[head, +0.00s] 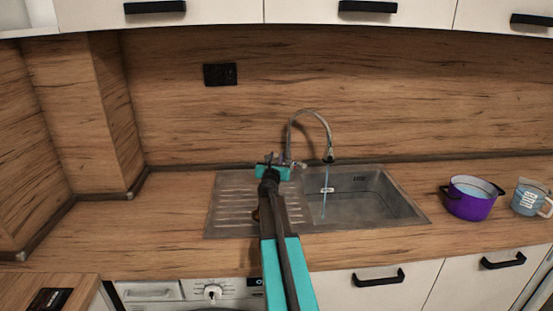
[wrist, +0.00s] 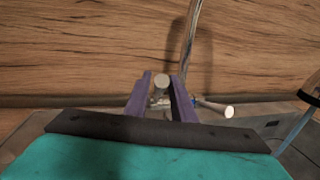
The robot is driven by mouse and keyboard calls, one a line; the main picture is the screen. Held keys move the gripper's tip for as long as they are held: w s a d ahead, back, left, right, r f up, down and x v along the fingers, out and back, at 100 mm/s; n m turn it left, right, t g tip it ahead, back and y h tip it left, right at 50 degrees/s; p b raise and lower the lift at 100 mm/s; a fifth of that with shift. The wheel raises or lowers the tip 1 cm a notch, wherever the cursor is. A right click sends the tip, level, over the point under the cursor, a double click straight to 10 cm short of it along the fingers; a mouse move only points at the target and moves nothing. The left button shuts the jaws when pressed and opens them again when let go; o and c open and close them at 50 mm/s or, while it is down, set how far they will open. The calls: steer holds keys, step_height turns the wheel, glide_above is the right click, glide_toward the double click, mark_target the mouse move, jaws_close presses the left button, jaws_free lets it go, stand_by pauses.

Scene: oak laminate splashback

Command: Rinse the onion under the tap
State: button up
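The tap (head: 309,113) has a tall curved spout over the sink basin (head: 372,205), and a thin bluish stream of water (head: 323,205) falls from it. My gripper (head: 271,158) is at the tap's base, left of the spout. In the wrist view my gripper (wrist: 160,80) has its two purple fingers apart, with a round pale knob of the tap (wrist: 160,82) showing between them. I cannot tell whether they touch it. A small brown thing (head: 256,214), perhaps the onion, shows on the drainboard, mostly hidden behind my arm.
The ribbed drainboard (head: 230,207) is left of the basin. A purple pot (head: 470,198) and a measuring jug (head: 530,198) stand on the counter at right. The counter at left (head: 150,215) is clear. The wooden splashback (head: 400,100) is close behind the tap.

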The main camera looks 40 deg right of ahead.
jaws_close()
steer(key=shift+r+p, duration=0.25)
steer(key=shift+p, duration=0.6)
steer(key=shift+w+d+p, duration=0.15)
steer(key=shift+p, duration=0.95)
steer(key=shift+f, duration=0.1)
steer(key=shift+o, duration=1.6)
jaws_free()
